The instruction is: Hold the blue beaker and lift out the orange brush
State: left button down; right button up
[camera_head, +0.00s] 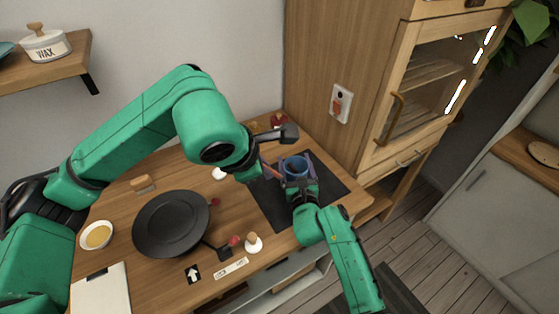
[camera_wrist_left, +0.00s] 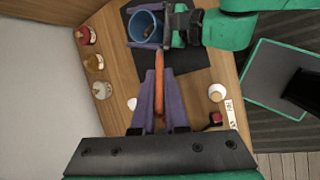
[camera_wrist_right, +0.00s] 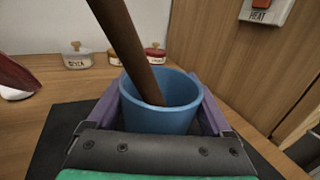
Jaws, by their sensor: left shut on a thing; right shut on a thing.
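The blue beaker (camera_head: 295,166) stands on the dark mat, and my right gripper (camera_head: 299,178) is shut around it. The right wrist view shows the beaker (camera_wrist_right: 160,118) upright between the purple fingers. My left gripper (camera_wrist_left: 157,95) is shut on the orange brush (camera_wrist_left: 159,82), beside the beaker. In the right wrist view the brush looks like a brown shaft (camera_wrist_right: 128,45), tilted, with its lower end at the beaker's mouth. I cannot tell how deep that end sits. In the head view my left arm hides part of the brush.
A dark mat (camera_head: 265,203) lies under the beaker. A black pan (camera_head: 170,222), a wooden-topped white piece (camera_head: 253,243) and a yellow-filled bowl (camera_head: 96,235) are on the table. Small lidded jars (camera_wrist_left: 95,62) stand at the back. A wooden cabinet (camera_head: 345,50) rises behind on the right.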

jog(key=shift+f, duration=0.35)
jog(key=o, duration=1.3)
pick_arm(q)
jog(key=s+a, duration=0.3)
jog(key=s, duration=0.6)
jog(key=shift+a, duration=0.4)
pick_arm(e)
jog(key=shift+w+r, duration=0.1)
jog(key=v, duration=1.2)
jog(key=shift+r, duration=0.1)
pick_arm(q)
jog(key=shift+s, duration=0.1)
